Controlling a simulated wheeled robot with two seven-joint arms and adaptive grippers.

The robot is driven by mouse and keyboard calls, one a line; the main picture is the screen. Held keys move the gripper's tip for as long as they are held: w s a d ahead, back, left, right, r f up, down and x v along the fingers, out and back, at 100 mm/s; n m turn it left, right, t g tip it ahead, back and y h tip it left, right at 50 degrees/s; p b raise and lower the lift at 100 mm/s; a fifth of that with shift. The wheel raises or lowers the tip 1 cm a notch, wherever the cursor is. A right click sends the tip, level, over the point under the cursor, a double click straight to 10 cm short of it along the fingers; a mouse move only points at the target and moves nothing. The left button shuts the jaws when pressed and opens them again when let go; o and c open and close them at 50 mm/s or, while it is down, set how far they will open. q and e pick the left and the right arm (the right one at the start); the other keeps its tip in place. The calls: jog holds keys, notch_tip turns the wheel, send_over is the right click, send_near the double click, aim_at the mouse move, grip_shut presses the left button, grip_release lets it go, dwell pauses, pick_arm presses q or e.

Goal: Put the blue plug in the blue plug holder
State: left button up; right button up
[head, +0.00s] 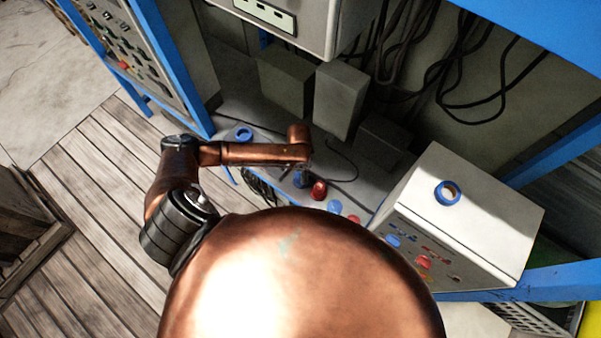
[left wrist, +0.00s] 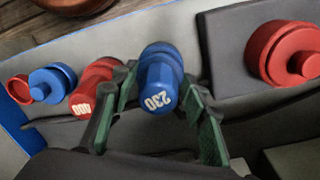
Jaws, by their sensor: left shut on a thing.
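My left gripper (left wrist: 158,112) is shut on the blue plug (left wrist: 160,82), which is marked 230. The plug sits between the two green-padded fingers. In the head view, the blue plug (head: 300,179) shows just below the end of my left arm, low over the grey bench, and the fingers are hard to make out. I cannot tell whether it touches the bench. A blue ring-shaped holder (head: 448,192) sits on top of the white box at right. Another blue ring (head: 243,134) lies on the bench at left. My right gripper is not in view.
A red plug (head: 319,189) stands close beside the blue plug. Further right are a blue round part (head: 334,206) and a red one (head: 354,218). The wrist view shows a large red fitting (left wrist: 285,52) on a grey plate. Grey boxes (head: 340,98) stand behind; cables hang at upper right.

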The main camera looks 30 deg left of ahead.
pick_arm(q)
jog(key=shift+f, duration=0.55)
jog(key=shift+f, duration=0.15)
jog(key=o, duration=1.3)
jog(key=shift+o, duration=0.4)
jog(key=o, duration=0.4)
jog(key=shift+c, duration=0.2)
